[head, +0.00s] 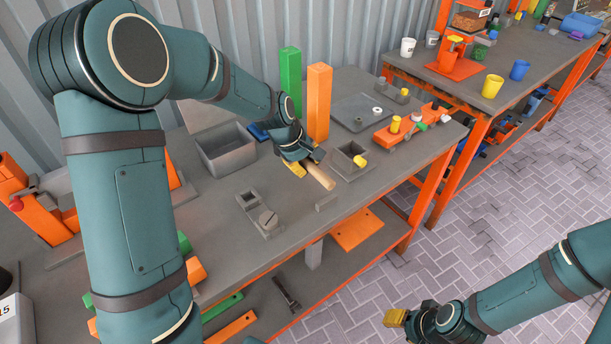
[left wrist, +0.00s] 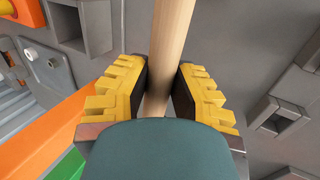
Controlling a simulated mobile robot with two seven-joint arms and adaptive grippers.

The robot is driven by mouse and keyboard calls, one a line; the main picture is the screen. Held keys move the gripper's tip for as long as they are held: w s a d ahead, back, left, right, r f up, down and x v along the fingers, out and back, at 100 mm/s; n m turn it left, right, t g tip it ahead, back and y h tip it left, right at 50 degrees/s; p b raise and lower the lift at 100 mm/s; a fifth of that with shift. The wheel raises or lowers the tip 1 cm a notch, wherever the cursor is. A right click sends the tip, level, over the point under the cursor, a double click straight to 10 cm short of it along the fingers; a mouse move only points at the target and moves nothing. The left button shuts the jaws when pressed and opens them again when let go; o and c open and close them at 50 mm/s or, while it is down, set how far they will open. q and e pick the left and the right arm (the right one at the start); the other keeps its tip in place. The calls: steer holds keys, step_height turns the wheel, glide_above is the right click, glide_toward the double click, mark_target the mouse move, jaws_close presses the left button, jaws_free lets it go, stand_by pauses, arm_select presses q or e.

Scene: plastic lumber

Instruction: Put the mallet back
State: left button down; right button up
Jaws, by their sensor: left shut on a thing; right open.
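My left gripper (head: 307,164) is shut on the pale wooden handle of the mallet (head: 320,176), above the grey workbench (head: 222,262). In the left wrist view the handle (left wrist: 172,35) runs between the two yellow-padded fingers of the gripper (left wrist: 160,88). The mallet's head cannot be made out in either view. My right gripper (head: 398,320) is open and empty, low over the paved floor, away from the bench.
A grey open bin (head: 226,158) stands left of the handle. A small grey box (head: 343,166) is close on its right. Green (head: 290,80) and orange (head: 318,105) posts stand behind. A grey block with a square hole (head: 249,200) sits in front. Bench space between is clear.

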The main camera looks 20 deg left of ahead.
arm_select(q)
step_height(320, 180, down, 4)
steer(key=shift+f+b, duration=0.15)
steer(key=shift+b, duration=0.45)
steer(key=c, duration=0.9)
jaws_free()
steer(key=p+v, duration=0.3)
steer(key=v, duration=0.9)
steer(key=shift+s, duration=0.15)
